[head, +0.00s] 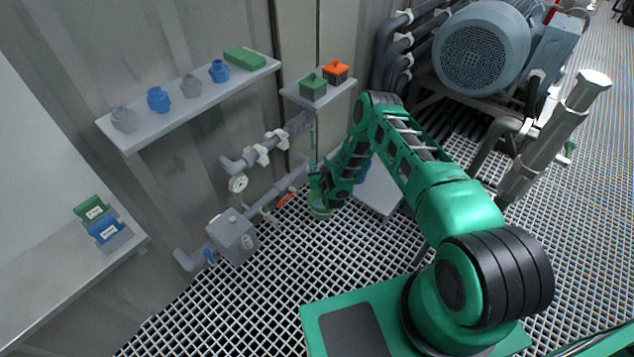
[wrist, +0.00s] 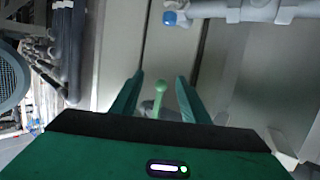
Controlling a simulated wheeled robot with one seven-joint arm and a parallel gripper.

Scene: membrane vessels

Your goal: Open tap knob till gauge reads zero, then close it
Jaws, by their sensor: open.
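The round white gauge (head: 238,183) sits on the wall piping in the head view; its needle is too small to read. An orange lever (head: 286,200) is on the pipe to its right, and a small blue tap part (head: 209,256) is at lower left. My gripper (head: 318,181) hangs near the right end of the piping. In the wrist view my gripper (wrist: 160,76) is open, with a green knob-like piece (wrist: 158,90) showing between its fingers. I cannot tell whether it touches a finger. A blue-ended pipe part (wrist: 172,18) shows above.
A grey box (head: 232,236) sits on the lower pipe. A wall shelf (head: 190,103) holds several small vessels; a smaller shelf (head: 320,96) holds a green and an orange box. A large motor (head: 482,48) stands at back right. Open grating floor (head: 275,270) lies in front.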

